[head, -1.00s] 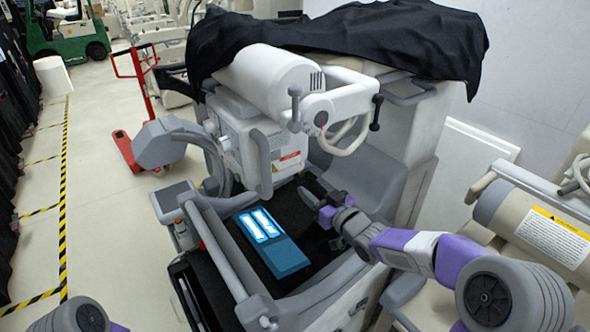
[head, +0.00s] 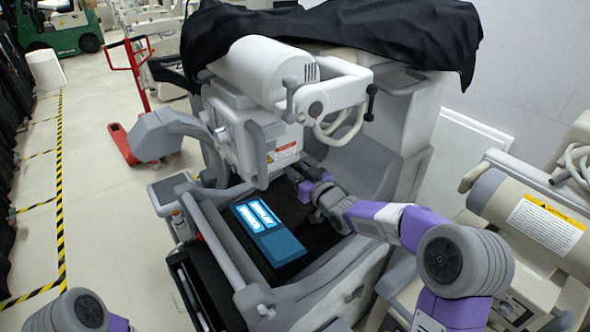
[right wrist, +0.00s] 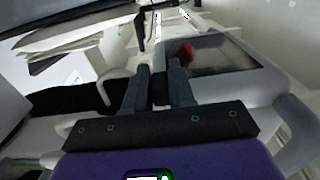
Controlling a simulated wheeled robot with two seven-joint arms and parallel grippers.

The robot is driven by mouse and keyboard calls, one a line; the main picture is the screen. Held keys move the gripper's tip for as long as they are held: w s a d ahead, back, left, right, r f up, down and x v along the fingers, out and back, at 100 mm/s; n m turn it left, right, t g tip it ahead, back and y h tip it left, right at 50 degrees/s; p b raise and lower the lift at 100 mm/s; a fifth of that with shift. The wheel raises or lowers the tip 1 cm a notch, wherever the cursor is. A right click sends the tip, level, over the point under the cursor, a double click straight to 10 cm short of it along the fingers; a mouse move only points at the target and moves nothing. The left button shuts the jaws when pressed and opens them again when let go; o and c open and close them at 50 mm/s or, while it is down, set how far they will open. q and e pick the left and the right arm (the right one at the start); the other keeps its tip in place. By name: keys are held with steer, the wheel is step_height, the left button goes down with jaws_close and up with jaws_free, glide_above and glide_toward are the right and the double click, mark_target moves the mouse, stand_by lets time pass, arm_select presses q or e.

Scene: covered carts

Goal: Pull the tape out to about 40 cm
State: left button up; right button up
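I cannot make out a tape for certain in either view. My right gripper (head: 306,184) reaches in from the right over the dark bay of the covered machine, beside a blue panel with two lit white patches (head: 268,231). In the right wrist view its two dark fingers (right wrist: 161,88) stand a little apart. Something dark fills the gap between them. I cannot tell whether it is a held thing or background. My left gripper is out of view; only a piece of my left arm shows at the bottom left.
A large grey-white machine under a black cloth (head: 350,35) fills the middle, with a white cylinder and handles above the bay. Another machine with a yellow warning label (head: 546,226) stands at right. Floor is free at left, by a red pallet jack (head: 122,142).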

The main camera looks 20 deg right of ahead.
jaws_close()
steer(key=shift+f, duration=0.1)
step_height(320, 180, down, 15)
steer(key=b, duration=1.3)
steer(key=shift+f, duration=0.15)
steer(key=o, duration=0.6)
jaws_free()
steer(key=shift+r, duration=0.2)
